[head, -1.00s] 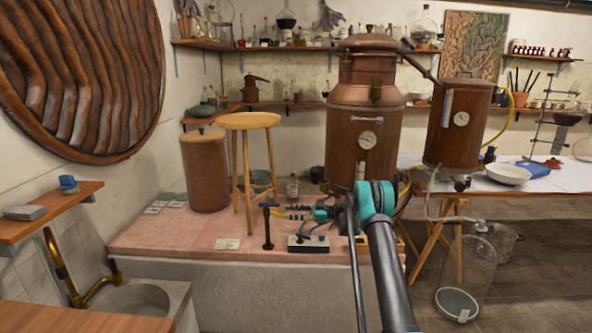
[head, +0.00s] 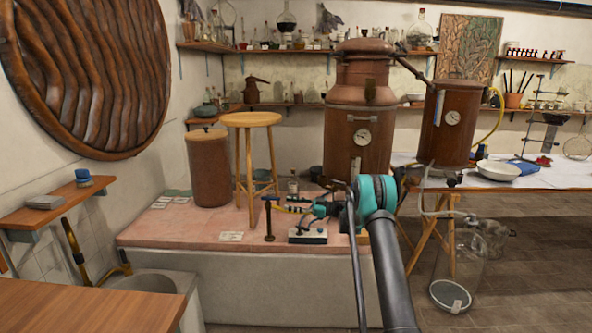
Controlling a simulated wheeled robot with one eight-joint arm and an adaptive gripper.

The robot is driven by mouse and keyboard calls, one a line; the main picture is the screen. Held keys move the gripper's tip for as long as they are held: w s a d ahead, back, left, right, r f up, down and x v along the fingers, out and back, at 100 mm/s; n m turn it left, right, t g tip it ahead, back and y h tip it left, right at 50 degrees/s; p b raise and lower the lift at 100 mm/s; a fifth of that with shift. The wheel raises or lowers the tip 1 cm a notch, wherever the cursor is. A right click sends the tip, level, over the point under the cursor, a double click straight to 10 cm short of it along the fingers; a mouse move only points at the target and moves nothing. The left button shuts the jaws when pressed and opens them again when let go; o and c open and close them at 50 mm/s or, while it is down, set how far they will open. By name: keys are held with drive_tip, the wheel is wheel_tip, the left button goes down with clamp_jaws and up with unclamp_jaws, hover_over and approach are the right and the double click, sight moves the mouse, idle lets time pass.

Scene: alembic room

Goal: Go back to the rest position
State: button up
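My arm rises from the bottom centre of the head view, with a teal joint in front of the copper still. My gripper (head: 309,212) appears small, dark and teal, beyond that joint, over the pink tiled platform (head: 185,227). It is partly hidden by the arm and blends with small items behind it. I cannot tell whether its fingers are open or shut, and I see nothing clearly held.
A wooden table top (head: 90,300) fills the lower left, beside a sink (head: 150,283). A stool (head: 250,120) and a copper drum (head: 209,168) stand on the platform. The copper still (head: 361,120) is behind my arm. A glass vessel (head: 452,280) stands on the floor at right.

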drive_tip(key=w+d+r+m+t+h, duration=0.2)
drive_tip(key=d+r+m+t, duration=0.2)
drive_tip(key=r+t, duration=0.45)
drive_tip(key=w+d+r+m+t+h, duration=0.15)
drive_tip(key=d+r+m+t, duration=0.3)
drive_tip(key=r, duration=0.75)
drive_tip(key=s+d+r+m+t+h, duration=0.35)
drive_tip(key=s+d+m+h, duration=0.45)
drive_tip(key=d+h, duration=0.4)
drive_tip(key=s+d+f+m+g+h, duration=0.3)
drive_tip(key=s+d+f+h, duration=0.15)
drive_tip(key=s, duration=0.55)
drive_tip(key=s+a+f+g, duration=0.1)
drive_tip(key=s+f+g, duration=0.3)
drive_tip(key=s, duration=0.9)
drive_tip(key=s+a+f+g+y, duration=0.1)
drive_tip(key=s+f+g, duration=0.3)
drive_tip(key=s+f, duration=0.7)
drive_tip(key=s+a+f+g, duration=0.2)
drive_tip(key=s+f, duration=0.6)
drive_tip(key=s, duration=0.9)
drive_tip(key=shift+g, duration=0.95)
drive_tip(key=shift+w, duration=0.1)
